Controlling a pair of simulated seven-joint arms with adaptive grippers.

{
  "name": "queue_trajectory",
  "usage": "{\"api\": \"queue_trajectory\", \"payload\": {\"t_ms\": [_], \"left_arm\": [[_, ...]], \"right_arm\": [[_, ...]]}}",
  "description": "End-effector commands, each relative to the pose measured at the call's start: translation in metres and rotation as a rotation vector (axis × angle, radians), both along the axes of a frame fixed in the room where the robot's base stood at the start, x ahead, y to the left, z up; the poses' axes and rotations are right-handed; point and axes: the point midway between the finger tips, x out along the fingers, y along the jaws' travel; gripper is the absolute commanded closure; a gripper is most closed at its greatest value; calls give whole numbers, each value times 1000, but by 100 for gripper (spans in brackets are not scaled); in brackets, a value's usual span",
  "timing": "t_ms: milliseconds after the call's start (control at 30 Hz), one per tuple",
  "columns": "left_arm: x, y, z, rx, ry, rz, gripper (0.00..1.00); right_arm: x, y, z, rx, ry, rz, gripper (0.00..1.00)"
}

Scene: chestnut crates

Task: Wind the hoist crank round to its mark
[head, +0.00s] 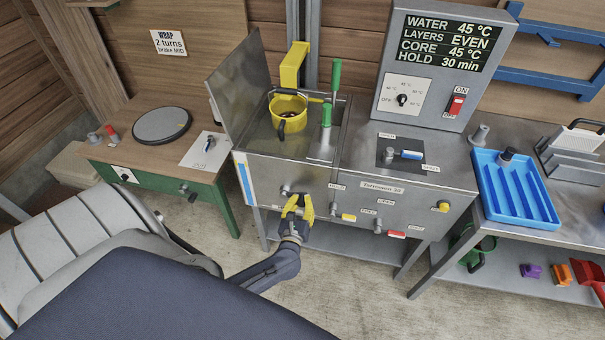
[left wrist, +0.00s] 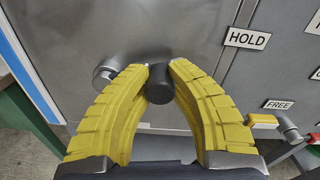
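The hoist crank is on the steel front of the tank unit; its hub (head: 286,190) shows left of my gripper, and in the left wrist view the round metal hub (left wrist: 105,72) is left of the dark grip. My left gripper (head: 297,203) has yellow ribbed fingers. In the left wrist view its fingertips (left wrist: 160,78) close on both sides of the dark crank grip (left wrist: 160,88). A HOLD label (left wrist: 248,38) is right of the crank, and a small label also shows in the head view (head: 338,186). My right gripper is not in view.
A yellow basket (head: 288,105) hangs at the tank under a yellow hoist arm (head: 293,65). A yellow-handled valve (head: 348,217) and a red-handled one (head: 396,234) stick out right of the crank. A blue tray (head: 514,190) lies on the right bench.

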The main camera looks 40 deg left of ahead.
Motion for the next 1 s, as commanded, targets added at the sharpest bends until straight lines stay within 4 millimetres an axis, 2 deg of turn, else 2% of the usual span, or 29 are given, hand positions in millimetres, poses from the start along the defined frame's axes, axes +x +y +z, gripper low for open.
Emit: {"api": "queue_trajectory", "payload": {"t_ms": [33, 233, 300, 533, 667, 1000], "left_arm": [[1, 2, 1, 1, -3, 2, 78], [0, 1, 0, 1, 0, 1, 54], [0, 1, 0, 1, 0, 0, 50], [-1, 0, 0, 1, 0, 0, 50], [-8, -4, -1, 0, 2, 0, 50], [-59, -26, 0, -1, 2, 1, 50]], "right_arm": [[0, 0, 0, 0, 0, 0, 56], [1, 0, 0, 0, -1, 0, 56], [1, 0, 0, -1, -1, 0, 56], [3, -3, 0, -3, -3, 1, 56], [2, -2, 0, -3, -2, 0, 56], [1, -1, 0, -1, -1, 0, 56]]}}
